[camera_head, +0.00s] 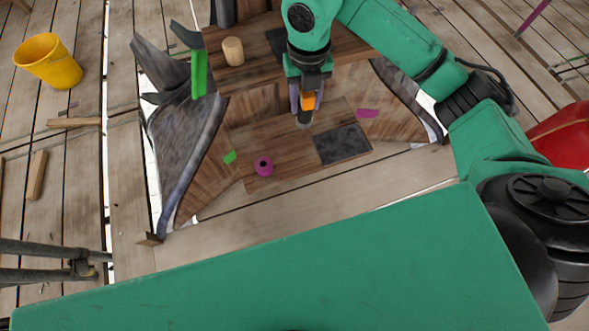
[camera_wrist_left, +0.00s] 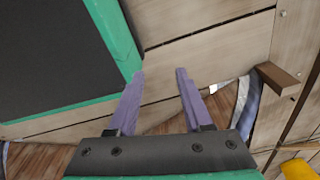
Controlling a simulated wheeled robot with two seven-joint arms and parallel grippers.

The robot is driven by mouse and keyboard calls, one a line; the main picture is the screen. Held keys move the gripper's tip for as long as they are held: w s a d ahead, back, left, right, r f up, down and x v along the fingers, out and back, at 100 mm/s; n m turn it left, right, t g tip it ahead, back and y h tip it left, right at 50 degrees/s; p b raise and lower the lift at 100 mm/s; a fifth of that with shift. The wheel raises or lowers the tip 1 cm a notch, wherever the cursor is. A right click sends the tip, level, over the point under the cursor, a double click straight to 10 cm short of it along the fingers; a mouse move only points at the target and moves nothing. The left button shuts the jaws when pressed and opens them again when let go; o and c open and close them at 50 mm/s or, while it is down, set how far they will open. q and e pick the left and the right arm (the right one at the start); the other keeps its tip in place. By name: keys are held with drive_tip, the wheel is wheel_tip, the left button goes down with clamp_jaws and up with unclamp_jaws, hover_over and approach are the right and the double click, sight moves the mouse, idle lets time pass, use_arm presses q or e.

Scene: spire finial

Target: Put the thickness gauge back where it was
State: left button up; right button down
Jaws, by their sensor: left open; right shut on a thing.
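My right gripper (camera_head: 302,100) points down over the wooden boards in the head view. It is shut on a small orange thing with a grey lower end, which I take as the thickness gauge (camera_head: 309,101). The gripper hides part of the gauge. Its grey end is over the lower board (camera_head: 285,140), and I cannot tell whether it touches. A dark rectangular pad (camera_head: 342,145) lies to the right on that board. Another dark pad (camera_head: 277,40) is on the upper board, partly behind my right arm. My left gripper (camera_wrist_left: 158,74) is open and empty in the left wrist view.
A purple ring (camera_head: 263,166) sits on the lower board. A wooden cylinder (camera_head: 233,51) and an upright green strip (camera_head: 199,74) stand at the upper board. Grey curved sheeting (camera_head: 180,130) flanks the left. The front planks are clear.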

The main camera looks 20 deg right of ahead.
drive_tip(key=f+m+b, duration=0.1)
drive_tip(key=m, duration=0.2)
drive_tip(key=a+f+m+b, duration=0.1)
drive_tip(key=m, duration=0.3)
drive_tip(key=f+m+b, duration=0.2)
drive_tip(key=m, duration=0.1)
drive_tip(key=shift+w+a+m, duration=0.2)
drive_tip(key=shift+w+m, duration=0.1)
drive_tip(key=shift+w, duration=0.1)
use_arm(q)
wheel_tip(320, 180, down, 6)
drive_tip(key=w+b, duration=0.2)
use_arm(e)
drive_tip(key=f+m, duration=0.2)
drive_tip(key=f, duration=0.4)
drive_tip(key=f+m+b, duration=0.1)
drive_tip(key=f+m, duration=0.1)
drive_tip(key=f, duration=0.5)
drive_tip(key=f+m+b, duration=0.1)
drive_tip(key=f, duration=0.6)
drive_tip(key=shift+w+a+f+m, duration=0.15)
drive_tip(key=shift+a+f+m, duration=0.15)
drive_tip(key=shift+m, duration=0.1)
use_arm(q)
drive_tip(key=w+d+r, duration=0.1)
drive_tip(key=w+r, duration=0.2)
drive_tip(key=w, duration=0.2)
drive_tip(key=shift+d, duration=0.3)
use_arm(e)
drive_tip(key=shift+f, duration=0.1)
